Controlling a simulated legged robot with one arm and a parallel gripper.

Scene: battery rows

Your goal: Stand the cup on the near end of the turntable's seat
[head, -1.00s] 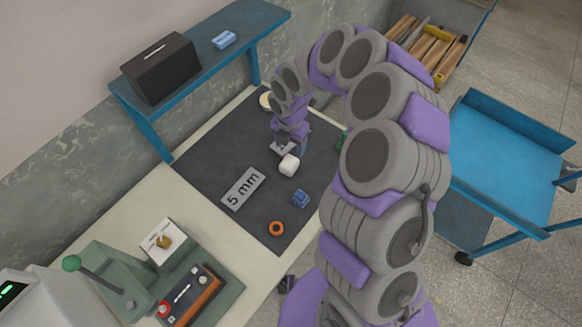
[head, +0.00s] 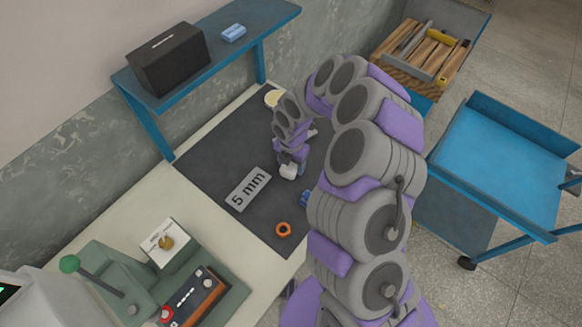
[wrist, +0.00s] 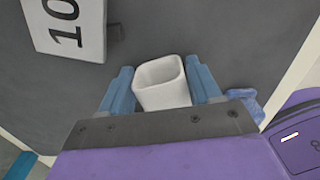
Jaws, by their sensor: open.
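The white cup (wrist: 162,85) stands on the dark mat between the two blue fingers of my gripper (wrist: 160,78) in the wrist view. Its opening faces up toward the camera. The fingers are open, one at each side of the cup, with a narrow gap visible on the right. In the head view the cup (head: 288,172) shows just below my gripper (head: 292,163), partly covered by it. I cannot make out the turntable or its seat for certain; a round cream piece (head: 272,98) shows at the mat's far end, partly hidden by my arm.
A green fixture with a lever (head: 105,282) stands at the front left. A blue shelf (head: 215,55) runs above the table's back. A blue cart (head: 505,150) is right.

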